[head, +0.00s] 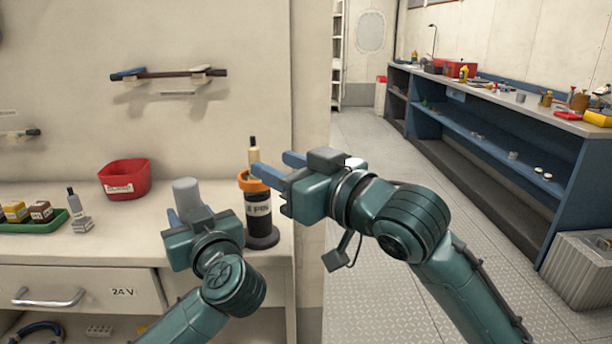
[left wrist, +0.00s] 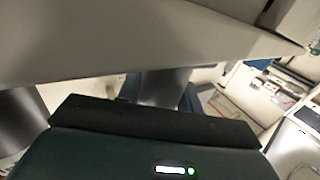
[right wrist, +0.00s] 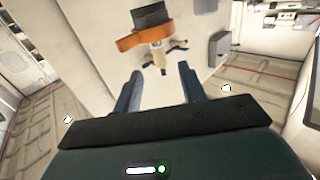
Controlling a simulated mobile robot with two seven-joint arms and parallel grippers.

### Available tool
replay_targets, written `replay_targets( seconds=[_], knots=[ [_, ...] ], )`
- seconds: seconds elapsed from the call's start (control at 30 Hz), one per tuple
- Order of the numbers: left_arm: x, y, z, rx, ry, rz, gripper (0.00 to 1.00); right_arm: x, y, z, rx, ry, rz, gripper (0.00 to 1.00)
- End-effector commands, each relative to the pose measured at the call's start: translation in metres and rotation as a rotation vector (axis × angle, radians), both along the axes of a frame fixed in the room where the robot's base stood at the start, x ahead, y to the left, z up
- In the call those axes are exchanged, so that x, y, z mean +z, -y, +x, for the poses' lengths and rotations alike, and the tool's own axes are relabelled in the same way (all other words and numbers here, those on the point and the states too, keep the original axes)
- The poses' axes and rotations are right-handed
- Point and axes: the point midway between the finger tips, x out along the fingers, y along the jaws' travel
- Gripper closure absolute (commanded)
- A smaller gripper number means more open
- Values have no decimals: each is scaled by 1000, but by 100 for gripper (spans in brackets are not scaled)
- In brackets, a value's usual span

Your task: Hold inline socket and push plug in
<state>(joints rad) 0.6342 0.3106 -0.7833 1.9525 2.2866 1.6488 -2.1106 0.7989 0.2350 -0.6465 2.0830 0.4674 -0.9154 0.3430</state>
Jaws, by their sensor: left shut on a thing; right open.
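My left gripper (head: 188,212) is shut on a grey cylinder (head: 186,190), which looks like the inline socket and stands up between the fingers. The cylinder also shows in the left wrist view (left wrist: 165,88). A slim cream piece with a dark top (head: 253,150), perhaps the plug, stands up from the orange-topped black holder (head: 258,212). In the right wrist view the cream piece (right wrist: 159,56) lies ahead of the fingers, beside the orange part. My right gripper (head: 271,165) is open and empty, close to the cream piece.
A red bin (head: 125,180) and a green tray (head: 35,222) with small boxes stand on the left counter. A dark-topped piece (head: 72,197) stands at a grey block. A rod (head: 168,74) hangs on wall brackets. A blue workbench (head: 500,150) stands across the aisle. Free counter lies right of the tray.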

Motion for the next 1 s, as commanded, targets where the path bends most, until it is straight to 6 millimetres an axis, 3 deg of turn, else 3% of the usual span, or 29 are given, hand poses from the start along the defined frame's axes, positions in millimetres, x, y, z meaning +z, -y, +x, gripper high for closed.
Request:
replay_targets(
  seconds=[0.1,0.3,0.77,0.8,1.0],
  knots=[
    [-1,0,0,0,-1,0,97,-1,18,-17,-1,-1,-1,59],
    [0,0,0,0,-1,0,97,0,35,-34,0,0,0,59],
    [0,0,0,0,-1,-1,97,0,39,-38,0,-1,1,59],
    [0,0,0,0,-1,-1,64,0,39,-38,0,-1,1,59],
    [0,0,0,0,-1,-1,47,0,39,-38,0,-1,1,59]
  ],
)
